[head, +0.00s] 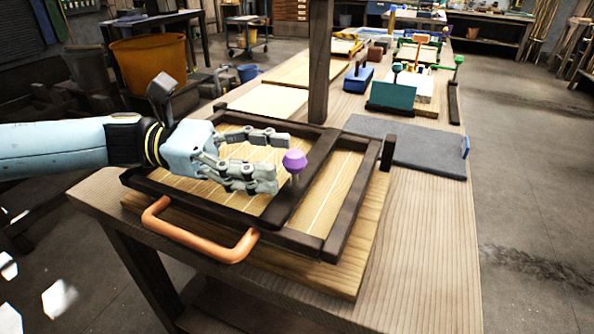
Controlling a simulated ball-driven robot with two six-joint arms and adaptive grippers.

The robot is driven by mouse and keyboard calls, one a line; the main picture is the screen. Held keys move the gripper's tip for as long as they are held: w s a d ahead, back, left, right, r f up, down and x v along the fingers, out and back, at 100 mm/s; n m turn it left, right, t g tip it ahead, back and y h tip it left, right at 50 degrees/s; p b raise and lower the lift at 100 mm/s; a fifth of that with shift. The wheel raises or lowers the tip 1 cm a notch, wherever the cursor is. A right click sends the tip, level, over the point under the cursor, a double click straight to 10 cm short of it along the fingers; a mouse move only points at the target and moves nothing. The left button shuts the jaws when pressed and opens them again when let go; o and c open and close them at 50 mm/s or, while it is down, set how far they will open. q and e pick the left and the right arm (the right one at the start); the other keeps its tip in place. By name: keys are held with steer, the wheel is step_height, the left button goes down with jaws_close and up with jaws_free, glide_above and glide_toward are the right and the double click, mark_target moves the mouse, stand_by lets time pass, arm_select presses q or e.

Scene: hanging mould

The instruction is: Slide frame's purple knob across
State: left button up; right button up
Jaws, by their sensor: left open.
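The purple knob (294,160) stands on a short pale stem on the dark bar that crosses the dark wooden frame (342,208). The frame lies on a light wooden board with an orange handle (195,238) at its near side. My left gripper (283,162) comes in from the left over the frame. Its fingers are open, with the tips just left of the knob, one finger on the far side and one on the near side. I cannot tell whether a fingertip touches the knob. My right gripper is not in view.
A dark upright post (320,70) rises just behind the frame. A grey mat (408,147) lies to the right at the back. A teal block (392,97), a blue box (358,80) and other tools stand farther back. The bench's right side is clear.

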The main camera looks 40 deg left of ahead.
mark_target(295, 161)
arm_select(q)
steer(key=shift+b+x, duration=0.45)
steer(key=shift+x, duration=1.55)
jaws_close()
